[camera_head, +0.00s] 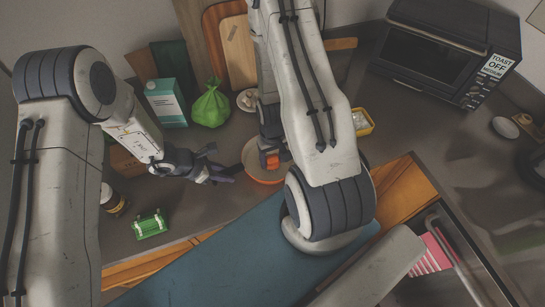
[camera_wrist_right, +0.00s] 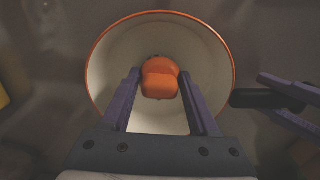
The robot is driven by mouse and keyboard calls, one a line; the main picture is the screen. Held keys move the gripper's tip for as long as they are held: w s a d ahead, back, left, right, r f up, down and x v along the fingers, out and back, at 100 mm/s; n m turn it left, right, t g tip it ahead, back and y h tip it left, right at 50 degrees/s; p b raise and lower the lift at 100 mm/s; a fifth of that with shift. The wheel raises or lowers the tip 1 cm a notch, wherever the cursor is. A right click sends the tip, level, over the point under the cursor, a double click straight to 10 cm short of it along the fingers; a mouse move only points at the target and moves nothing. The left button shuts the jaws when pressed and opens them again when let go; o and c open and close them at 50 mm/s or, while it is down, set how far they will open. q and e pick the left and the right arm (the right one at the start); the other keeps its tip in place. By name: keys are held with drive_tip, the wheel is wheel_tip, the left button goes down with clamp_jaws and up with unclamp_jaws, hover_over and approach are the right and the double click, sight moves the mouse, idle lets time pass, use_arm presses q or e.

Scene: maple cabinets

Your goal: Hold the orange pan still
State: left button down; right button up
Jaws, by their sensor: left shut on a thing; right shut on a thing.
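The orange pan (camera_head: 262,177) sits on the grey counter, partly hidden by my right arm in the head view. The right wrist view shows its cream inside and orange rim (camera_wrist_right: 108,75), with a black handle (camera_wrist_right: 262,99) on the right. My left gripper (camera_head: 228,172) is shut on that handle; its purple fingers also show in the right wrist view (camera_wrist_right: 290,102). My right gripper (camera_wrist_right: 160,92) is over the pan, shut on a rounded orange object (camera_wrist_right: 160,78), also visible in the head view (camera_head: 271,160). Whether this object touches the pan floor is unclear.
A green bag (camera_head: 211,105), a teal-and-white carton (camera_head: 166,103) and cutting boards (camera_head: 238,45) stand behind. A yellow container (camera_head: 362,122) is right of my right arm, a green item (camera_head: 150,224) at front left. A black toaster oven (camera_head: 440,50) stands at back right.

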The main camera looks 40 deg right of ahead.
drive_tip(key=shift+f, duration=0.25)
drive_tip(key=shift+w+d+r, duration=0.1)
drive_tip(key=shift+w+d, duration=0.05)
drive_tip(key=shift+w, duration=0.75)
drive_tip(key=shift+w+d, duration=0.15)
drive_tip(key=shift+w, duration=0.7)
drive_tip(key=shift+s, duration=0.1)
drive_tip(key=shift+s+a+f, duration=0.15)
drive_tip(key=shift+s, duration=0.4)
drive_tip(key=shift+s+a+f, duration=0.1)
drive_tip(key=shift+s, duration=0.45)
drive_tip(key=shift+s+a+f, duration=0.1)
drive_tip(key=shift+s+a, duration=0.05)
drive_tip(key=shift+s, duration=0.6)
drive_tip(key=shift+c, duration=0.7)
drive_tip(key=shift+w+r, duration=0.2)
drive_tip(key=shift+r, duration=2.9)
